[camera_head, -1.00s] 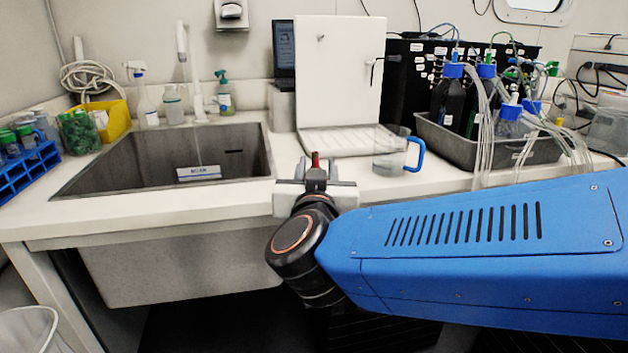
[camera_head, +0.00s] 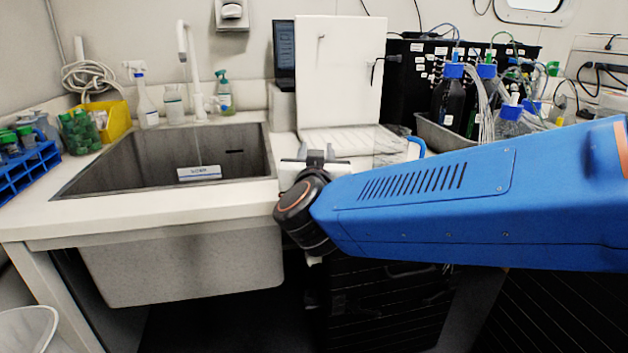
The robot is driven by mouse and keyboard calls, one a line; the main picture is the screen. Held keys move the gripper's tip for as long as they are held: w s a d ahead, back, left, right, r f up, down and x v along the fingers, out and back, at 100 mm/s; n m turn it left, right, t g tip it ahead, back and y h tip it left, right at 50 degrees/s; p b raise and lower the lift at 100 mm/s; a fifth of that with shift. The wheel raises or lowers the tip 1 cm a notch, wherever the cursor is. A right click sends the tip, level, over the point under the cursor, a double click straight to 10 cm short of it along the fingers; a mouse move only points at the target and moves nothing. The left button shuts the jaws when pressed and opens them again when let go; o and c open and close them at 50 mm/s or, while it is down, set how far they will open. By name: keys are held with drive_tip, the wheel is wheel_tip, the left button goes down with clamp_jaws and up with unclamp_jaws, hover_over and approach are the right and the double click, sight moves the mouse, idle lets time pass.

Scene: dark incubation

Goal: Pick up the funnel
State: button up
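I cannot make out a funnel in this view. My gripper (camera_head: 317,157) is at the counter's front edge, right of the sink and in front of a white panelled unit. I see it from behind, and its fingertips are too small and partly hidden to tell whether they are open, shut or holding anything. A clear jug (camera_head: 392,145) with a blue handle stands just right of my gripper, and my blue arm covers its lower part.
The sink (camera_head: 228,146) is left of my gripper. The white panelled unit (camera_head: 340,60) stands behind it. A grey tray (camera_head: 432,134) with tubed bottles is at the right. A blue tube rack (camera_head: 28,170) and yellow bin (camera_head: 118,120) are at the left. The front counter strip is clear.

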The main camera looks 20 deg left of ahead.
drive_tip(key=shift+c, duration=0.4)
clamp_jaws()
drive_tip(key=shift+r, duration=0.1)
